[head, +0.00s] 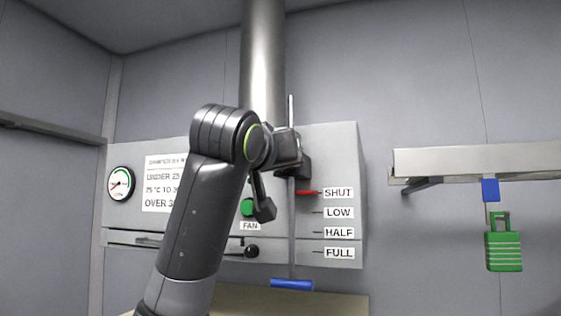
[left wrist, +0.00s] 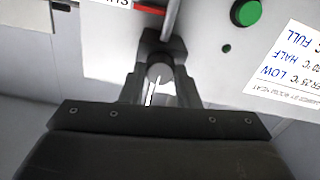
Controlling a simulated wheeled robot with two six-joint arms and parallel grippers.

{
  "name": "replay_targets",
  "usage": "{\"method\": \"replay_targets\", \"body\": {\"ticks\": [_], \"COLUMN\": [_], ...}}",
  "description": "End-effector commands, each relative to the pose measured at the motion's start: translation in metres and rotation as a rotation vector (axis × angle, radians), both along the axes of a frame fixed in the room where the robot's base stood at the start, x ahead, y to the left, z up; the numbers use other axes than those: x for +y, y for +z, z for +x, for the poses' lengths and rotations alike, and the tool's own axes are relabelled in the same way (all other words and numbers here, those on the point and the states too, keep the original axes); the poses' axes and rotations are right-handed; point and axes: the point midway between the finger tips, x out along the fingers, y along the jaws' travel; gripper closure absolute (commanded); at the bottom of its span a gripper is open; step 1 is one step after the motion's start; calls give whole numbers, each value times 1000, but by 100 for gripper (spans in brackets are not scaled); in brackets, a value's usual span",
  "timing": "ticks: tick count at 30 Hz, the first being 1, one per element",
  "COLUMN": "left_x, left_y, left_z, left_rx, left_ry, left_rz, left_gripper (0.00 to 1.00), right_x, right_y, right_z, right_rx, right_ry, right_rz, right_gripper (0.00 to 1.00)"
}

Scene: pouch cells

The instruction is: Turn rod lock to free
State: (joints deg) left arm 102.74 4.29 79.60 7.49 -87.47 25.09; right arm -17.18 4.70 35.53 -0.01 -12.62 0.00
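The rod lock's dark block (head: 304,167) sits on the upright rod (head: 291,230) at the upper part of the wall panel. In the left wrist view its round grey knob (left wrist: 159,69) lies between the two fingers of my left gripper (left wrist: 160,84), with no clear gap at either side. In the head view my left gripper (head: 290,150) is at the lock and hides much of it. The red pointer (head: 308,192) on the rod is level with the SHUT label (head: 338,192). A blue handle (head: 292,284) ends the rod below. My right gripper is not in view.
The panel (head: 345,150) carries a gauge (head: 119,184), a green FAN button (head: 247,207) and a black-knobbed lever (head: 251,251). A shelf (head: 480,160) juts out at right, with a green padlock-shaped tag (head: 503,252) hanging below. A wide duct (head: 263,60) rises above.

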Motion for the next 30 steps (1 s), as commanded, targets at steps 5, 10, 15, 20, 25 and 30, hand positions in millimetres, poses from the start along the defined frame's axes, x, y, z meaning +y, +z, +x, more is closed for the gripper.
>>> {"method": "replay_targets", "body": {"ticks": [5, 10, 15, 20, 25, 30], "left_x": [0, 0, 0, 0, 1, 1], "left_y": [0, 0, 0, -2, -2, -1], "left_z": [0, 0, -1, 0, -1, -1], "left_rx": [0, -3, -19, -47, -93, -143], "left_ry": [0, 0, 0, 0, 1, 1], "left_rz": [0, 10, 55, 146, 283, 438], "left_gripper": [94, 94, 94, 94, 94, 94], "right_x": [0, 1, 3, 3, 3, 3], "right_y": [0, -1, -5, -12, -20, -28], "right_z": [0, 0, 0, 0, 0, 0], "right_rx": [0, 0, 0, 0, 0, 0], "right_ry": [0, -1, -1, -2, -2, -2], "right_rz": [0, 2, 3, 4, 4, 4], "right_gripper": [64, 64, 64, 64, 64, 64]}}
